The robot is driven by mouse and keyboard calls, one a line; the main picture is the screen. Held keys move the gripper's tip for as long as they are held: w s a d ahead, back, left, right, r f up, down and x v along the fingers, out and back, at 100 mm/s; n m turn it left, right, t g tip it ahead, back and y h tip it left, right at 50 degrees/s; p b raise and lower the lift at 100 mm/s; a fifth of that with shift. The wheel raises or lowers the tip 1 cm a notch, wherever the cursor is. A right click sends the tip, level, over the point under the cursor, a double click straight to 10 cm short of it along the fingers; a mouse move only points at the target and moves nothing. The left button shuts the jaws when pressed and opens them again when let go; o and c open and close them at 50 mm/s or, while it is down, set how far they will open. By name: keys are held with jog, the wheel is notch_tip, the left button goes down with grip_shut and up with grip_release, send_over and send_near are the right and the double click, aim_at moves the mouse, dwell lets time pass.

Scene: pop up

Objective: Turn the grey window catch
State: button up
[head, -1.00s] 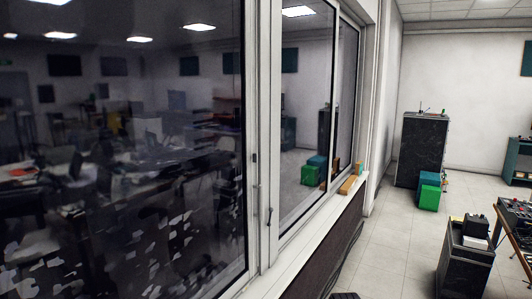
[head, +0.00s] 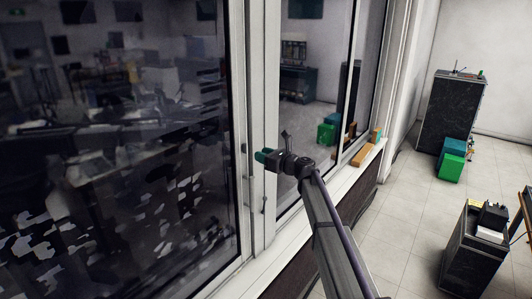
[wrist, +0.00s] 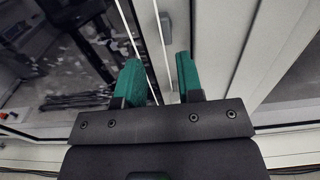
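The small grey window catch (head: 264,205) sits on the upright white frame between the panes, in the head view.
The windowsill (head: 290,236) runs below the frame, with an orange-brown block (head: 362,154) farther along. Green boxes (head: 452,167) and a dark cabinet (head: 452,110) stand at the back right. A dark stand (head: 474,250) is at lower right. Floor between is clear.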

aim_at(247, 149)
jog(key=x, duration=0.7)
jog(key=shift+w+d+f, duration=0.2)
jog(key=shift+w, duration=0.15)
jog(key=shift+w+a, duration=0.2)
jog(key=shift+a, duration=0.2)
jog(key=c, duration=0.6)
jog(key=shift+o, duration=0.2)
jog(key=n, duration=1.1)
jog(key=shift+n, duration=0.4)
jog(key=n, duration=0.5)
jog(key=o, duration=0.3)
jog(key=shift+n, duration=0.5)
jog(key=o, duration=0.5)
